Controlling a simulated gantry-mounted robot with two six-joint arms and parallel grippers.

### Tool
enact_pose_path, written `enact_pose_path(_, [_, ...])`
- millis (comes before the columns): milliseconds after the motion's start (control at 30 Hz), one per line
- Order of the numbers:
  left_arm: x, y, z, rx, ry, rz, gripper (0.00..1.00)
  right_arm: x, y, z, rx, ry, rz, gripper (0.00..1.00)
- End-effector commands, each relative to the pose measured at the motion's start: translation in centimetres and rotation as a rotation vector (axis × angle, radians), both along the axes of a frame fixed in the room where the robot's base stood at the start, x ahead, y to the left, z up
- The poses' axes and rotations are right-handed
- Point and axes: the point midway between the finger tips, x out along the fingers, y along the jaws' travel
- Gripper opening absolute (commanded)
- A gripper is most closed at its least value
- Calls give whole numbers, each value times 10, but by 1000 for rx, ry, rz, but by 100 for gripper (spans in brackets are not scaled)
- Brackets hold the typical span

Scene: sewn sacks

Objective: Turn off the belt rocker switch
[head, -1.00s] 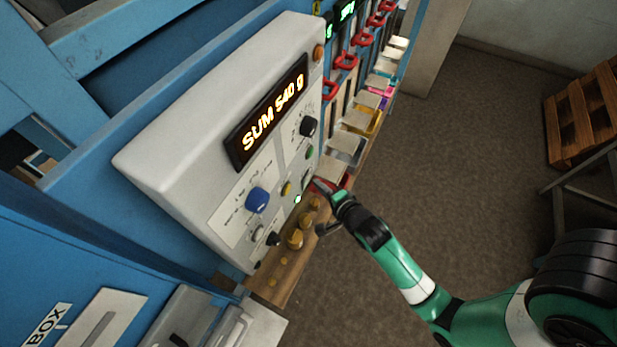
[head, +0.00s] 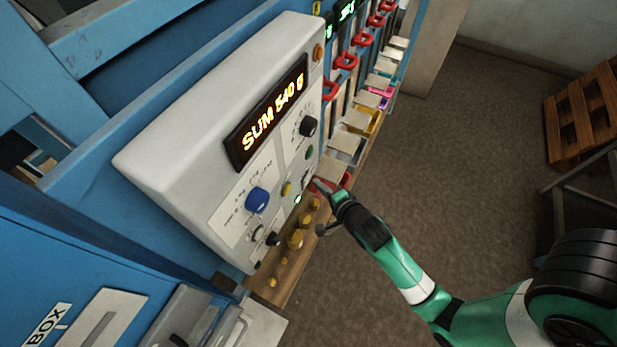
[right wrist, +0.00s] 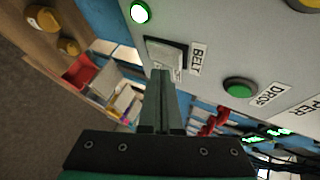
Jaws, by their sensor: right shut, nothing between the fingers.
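The belt rocker switch (right wrist: 166,50) is a pale rocker in a dark frame beside the BELT label (right wrist: 197,60) in the right wrist view. It sits on the grey control panel (head: 190,160). My right gripper (right wrist: 160,76) is shut and empty, with its tips at the switch's lower edge in that view; I cannot tell whether they touch it. The tips cover part of the rocker. In the head view my right gripper (head: 318,184) is at the panel's lower right edge. A green lamp (right wrist: 140,12) next to the switch is lit. My left gripper is out of view.
A green DROP button (right wrist: 240,88) is close to the switch. A blue knob (head: 257,199) and a black knob (head: 308,126) stick out of the panel. Brass-coloured weights (head: 296,238) stand on the wooden ledge below. Red handles and trays line the far side.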

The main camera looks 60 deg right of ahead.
Motion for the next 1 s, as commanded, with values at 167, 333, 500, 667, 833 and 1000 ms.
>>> enact_pose_path(167, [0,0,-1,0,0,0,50,3,0,0,0,0,0,0])
enact_pose_path(333, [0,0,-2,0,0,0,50,8,0,0,0,1,0,0])
enact_pose_path(500, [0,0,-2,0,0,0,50,8,0,1,0,1,0,0])
enact_pose_path(667, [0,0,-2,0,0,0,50,9,0,1,0,0,0,0])
enact_pose_path(833, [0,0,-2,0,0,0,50,10,0,1,0,0,0,0])
enact_pose_path(1000, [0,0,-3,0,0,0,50,12,0,1,0,0,0,0])
